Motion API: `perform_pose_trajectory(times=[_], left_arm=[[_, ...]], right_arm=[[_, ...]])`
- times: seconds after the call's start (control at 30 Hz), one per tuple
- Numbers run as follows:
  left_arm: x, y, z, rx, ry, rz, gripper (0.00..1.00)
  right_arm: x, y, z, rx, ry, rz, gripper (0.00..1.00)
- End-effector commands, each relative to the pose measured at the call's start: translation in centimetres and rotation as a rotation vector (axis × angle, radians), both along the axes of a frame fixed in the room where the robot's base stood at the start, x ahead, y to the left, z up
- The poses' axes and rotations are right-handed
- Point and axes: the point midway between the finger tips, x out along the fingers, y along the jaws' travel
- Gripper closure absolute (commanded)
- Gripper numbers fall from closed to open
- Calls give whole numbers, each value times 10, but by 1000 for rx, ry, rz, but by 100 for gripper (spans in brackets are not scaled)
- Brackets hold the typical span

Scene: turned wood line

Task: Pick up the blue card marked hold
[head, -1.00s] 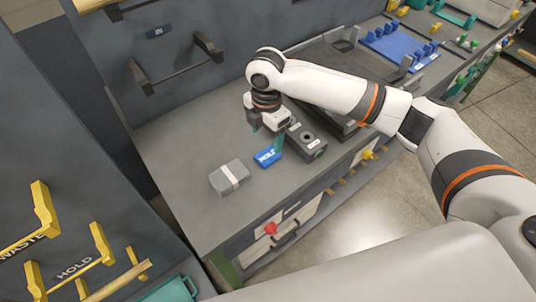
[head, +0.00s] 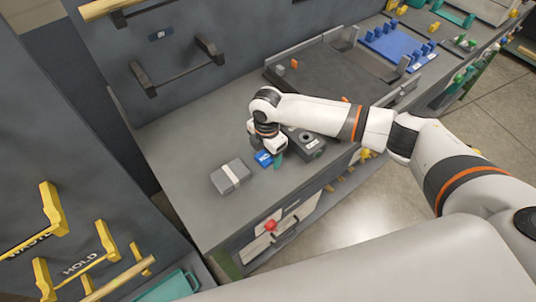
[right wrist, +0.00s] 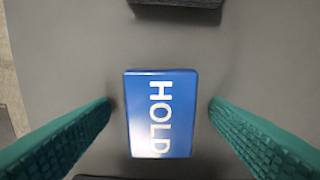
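The blue card marked HOLD (right wrist: 161,112) lies flat on the grey bench top, between the two green fingers of my right gripper in the right wrist view. The fingers stand apart on either side of it, with a gap of bench showing at each side. In the head view the card (head: 263,158) is partly hidden by my right gripper (head: 270,157), which is directly over it and low to the bench. My right gripper is open and empty. My left gripper is not in view.
A grey block with a pale band (head: 230,176) lies left of the card. A dark grey box with a round hole (head: 305,143) stands close to its right. A black tray (head: 330,78) is behind. The bench's front edge (head: 270,222) has a red knob below it.

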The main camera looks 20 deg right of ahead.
Motion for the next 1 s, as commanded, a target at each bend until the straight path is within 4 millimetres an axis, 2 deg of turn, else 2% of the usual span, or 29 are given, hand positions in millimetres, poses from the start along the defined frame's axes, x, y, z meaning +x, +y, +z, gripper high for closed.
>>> perform_pose_trajectory(times=[0.03,0.2,0.3,0.53,0.63,1.0], left_arm=[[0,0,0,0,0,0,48],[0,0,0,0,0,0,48],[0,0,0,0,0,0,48],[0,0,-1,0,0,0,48],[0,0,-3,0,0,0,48],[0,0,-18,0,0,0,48]], right_arm=[[0,0,0,0,0,0,36],[0,0,0,0,0,0,63],[0,0,1,0,0,0,77],[0,0,2,0,-1,0,77],[1,1,10,2,-2,0,77],[1,0,79,2,-4,1,77]])
